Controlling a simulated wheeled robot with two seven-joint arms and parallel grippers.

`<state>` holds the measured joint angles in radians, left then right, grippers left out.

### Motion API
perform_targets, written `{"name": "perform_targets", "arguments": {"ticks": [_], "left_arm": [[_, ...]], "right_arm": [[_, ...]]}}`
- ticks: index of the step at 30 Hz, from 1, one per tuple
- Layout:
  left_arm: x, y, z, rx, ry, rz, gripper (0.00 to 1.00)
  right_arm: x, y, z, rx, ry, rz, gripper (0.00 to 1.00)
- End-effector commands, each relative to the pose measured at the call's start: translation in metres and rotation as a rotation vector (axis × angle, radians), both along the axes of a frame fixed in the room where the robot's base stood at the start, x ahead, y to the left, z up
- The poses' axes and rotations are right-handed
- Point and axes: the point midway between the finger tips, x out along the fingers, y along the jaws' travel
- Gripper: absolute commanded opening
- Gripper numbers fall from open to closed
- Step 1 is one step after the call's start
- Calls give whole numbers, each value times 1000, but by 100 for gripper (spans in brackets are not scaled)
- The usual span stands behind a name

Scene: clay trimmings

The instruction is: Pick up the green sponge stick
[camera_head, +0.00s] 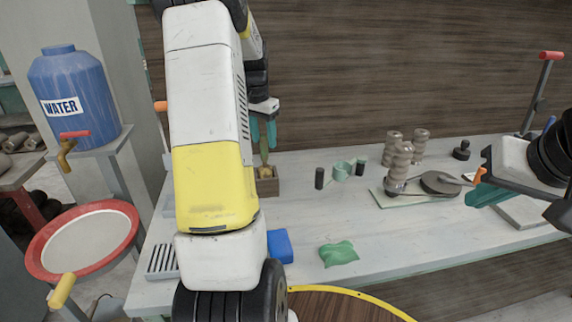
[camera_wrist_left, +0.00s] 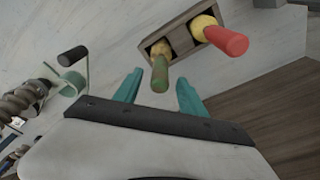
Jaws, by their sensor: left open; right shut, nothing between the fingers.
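The green sponge stick (camera_wrist_left: 160,77) has a green handle and a yellow sponge end, and stands in a wooden holder (camera_wrist_left: 178,30). In the head view the green stick (camera_head: 264,155) shows just below my left gripper (camera_head: 264,135). My left gripper is open, its teal fingers pointing down. In the left wrist view the handle's end appears between the tips of my left gripper (camera_wrist_left: 158,88), with visible gaps on both sides. A red-handled sponge stick (camera_wrist_left: 226,41) stands in the same holder. My right gripper (camera_head: 484,195) is shut and empty at the right of the table.
The white table (camera_head: 300,208) carries a blue block (camera_head: 280,246), a green clay lump (camera_head: 338,254), a dark cylinder (camera_head: 319,178) and a green cup (camera_head: 342,171). Grey twisted pieces (camera_head: 401,166) stand further right. A blue water container (camera_head: 75,95) stands at the left.

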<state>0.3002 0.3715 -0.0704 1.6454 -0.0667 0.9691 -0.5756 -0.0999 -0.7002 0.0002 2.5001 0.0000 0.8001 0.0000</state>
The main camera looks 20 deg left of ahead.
Motion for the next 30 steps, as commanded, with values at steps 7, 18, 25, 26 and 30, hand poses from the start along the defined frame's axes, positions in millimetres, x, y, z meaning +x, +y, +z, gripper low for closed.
{"name": "perform_targets", "arguments": {"ticks": [7, 18, 25, 26, 30], "left_arm": [[0, -2, -38, -1, 4, 0, 48], [2, -2, -49, 0, 0, 1, 48], [2, -2, -49, 0, 0, 0, 5], [2, -2, -49, 0, 0, 0, 0], [2, -2, -49, 0, 0, 0, 0]], "right_arm": [[0, 0, 0, 0, 0, 0, 0], [0, 0, 0, 0, 0, 0, 0], [0, 0, 0, 0, 0, 0, 0], [0, 0, 0, 0, 0, 0, 0], [0, 0, 0, 0, 0, 0, 0]]}}
